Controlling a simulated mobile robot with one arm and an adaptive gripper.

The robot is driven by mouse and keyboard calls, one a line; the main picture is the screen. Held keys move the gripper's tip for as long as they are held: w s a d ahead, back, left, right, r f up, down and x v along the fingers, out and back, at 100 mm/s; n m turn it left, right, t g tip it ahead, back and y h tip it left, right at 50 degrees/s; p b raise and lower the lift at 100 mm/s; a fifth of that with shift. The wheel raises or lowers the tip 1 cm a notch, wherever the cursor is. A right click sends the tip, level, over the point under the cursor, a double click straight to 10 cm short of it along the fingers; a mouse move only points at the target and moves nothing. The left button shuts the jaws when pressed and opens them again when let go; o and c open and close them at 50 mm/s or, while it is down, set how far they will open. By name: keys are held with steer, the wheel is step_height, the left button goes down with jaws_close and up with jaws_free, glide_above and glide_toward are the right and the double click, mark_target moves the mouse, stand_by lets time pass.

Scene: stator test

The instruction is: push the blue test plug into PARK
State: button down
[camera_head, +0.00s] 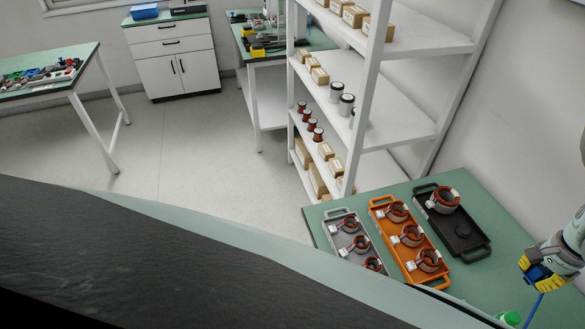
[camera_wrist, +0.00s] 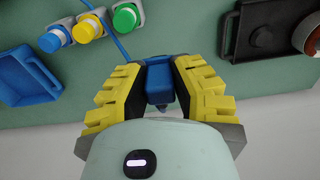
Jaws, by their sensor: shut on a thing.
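My gripper (camera_head: 540,272) is at the right edge of the head view, above the green table. Its yellow fingers are shut on the blue test plug (camera_wrist: 158,84), which shows between them in the wrist view. A blue cable (camera_head: 533,309) hangs from the plug in the head view; in the wrist view a blue cable (camera_wrist: 118,42) runs up past the coloured caps. A blue cap (camera_wrist: 52,41), a yellow cap (camera_wrist: 88,27) and a green cap (camera_wrist: 125,18) stand in a row on pale bases. I cannot tell which place is PARK.
The table (camera_head: 480,273) also holds a grey tray (camera_head: 334,218), an orange tray (camera_head: 434,275) and a black tray (camera_head: 481,235) with copper-coloured stators. A blue open bin (camera_wrist: 28,78) is at the wrist view's left. A white shelf rack (camera_head: 392,120) stands behind the table.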

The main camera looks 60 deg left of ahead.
steer(key=b, duration=0.1)
glide_above(468, 305)
steer(key=s, duration=0.2)
steer(key=shift+n, duration=0.3)
steer(key=f, duration=1)
steer(key=shift+w+a+f, duration=0.15)
steer(key=shift+w, duration=0.05)
steer(key=shift+f+b, duration=1.15)
steer(key=shift+r+p, duration=0.1)
steer(key=shift+p, duration=0.2)
steer(key=shift+f+b, duration=0.65)
steer(key=shift+f, duration=0.4)
steer(key=c, duration=0.8)
jaws_free()
steer(key=shift+c, duration=0.2)
steer(key=shift+r, duration=0.15)
